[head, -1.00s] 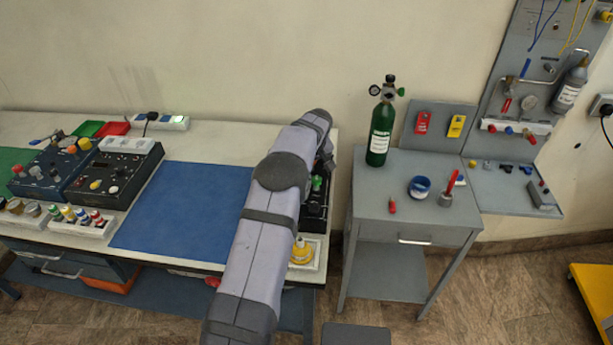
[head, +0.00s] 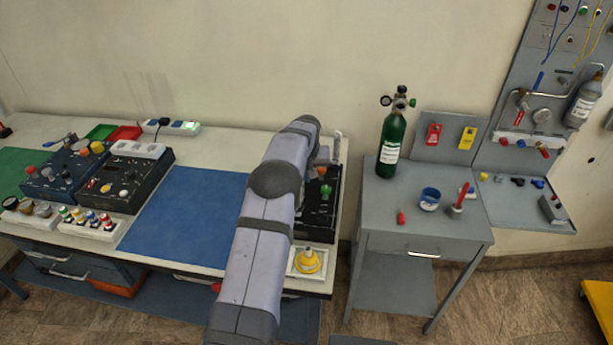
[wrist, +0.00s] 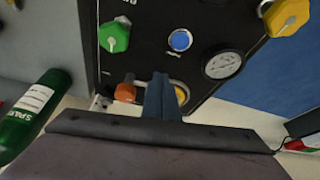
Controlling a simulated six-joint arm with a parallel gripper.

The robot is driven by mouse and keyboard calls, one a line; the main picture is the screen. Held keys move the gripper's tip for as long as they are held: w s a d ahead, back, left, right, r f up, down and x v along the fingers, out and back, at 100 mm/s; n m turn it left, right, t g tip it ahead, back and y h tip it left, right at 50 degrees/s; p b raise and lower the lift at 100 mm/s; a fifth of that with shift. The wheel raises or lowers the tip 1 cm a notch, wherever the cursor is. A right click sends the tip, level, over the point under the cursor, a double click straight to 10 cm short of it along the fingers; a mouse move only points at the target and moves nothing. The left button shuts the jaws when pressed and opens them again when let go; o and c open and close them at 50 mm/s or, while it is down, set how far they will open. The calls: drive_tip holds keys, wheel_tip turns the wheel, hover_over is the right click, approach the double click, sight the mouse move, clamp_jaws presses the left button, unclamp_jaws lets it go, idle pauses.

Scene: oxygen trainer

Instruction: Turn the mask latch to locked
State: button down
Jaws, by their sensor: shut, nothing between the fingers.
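The black trainer panel (wrist: 145,40) fills the upper middle of the wrist view; it also shows partly behind my arm in the head view (head: 318,225). It carries a green knob (wrist: 114,37), a blue button (wrist: 180,40), a round gauge (wrist: 222,64) and a yellow knob (wrist: 287,17). My gripper (wrist: 158,80) is shut and empty over the panel's near edge. An orange knob (wrist: 125,92) is just left of the fingers, with a small gap in the picture. A yellow round part (wrist: 181,92) is partly hidden by the fingers. Which part is the mask latch, I cannot tell.
A green oxygen cylinder (head: 391,140) stands on the grey side table (head: 380,192); it also shows in the wrist view (wrist: 30,115). The blue mat (head: 185,215) is clear. A yellow cone-shaped part (head: 308,261) sits at the front of the bench.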

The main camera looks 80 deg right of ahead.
drive_tip(key=shift+r, duration=0.1)
idle(0.3)
drive_tip(key=p+v, duration=0.3)
drive_tip(key=v, duration=0.6)
drive_tip(key=shift+a+r, duration=0.15)
drive_tip(key=shift+r, duration=0.15)
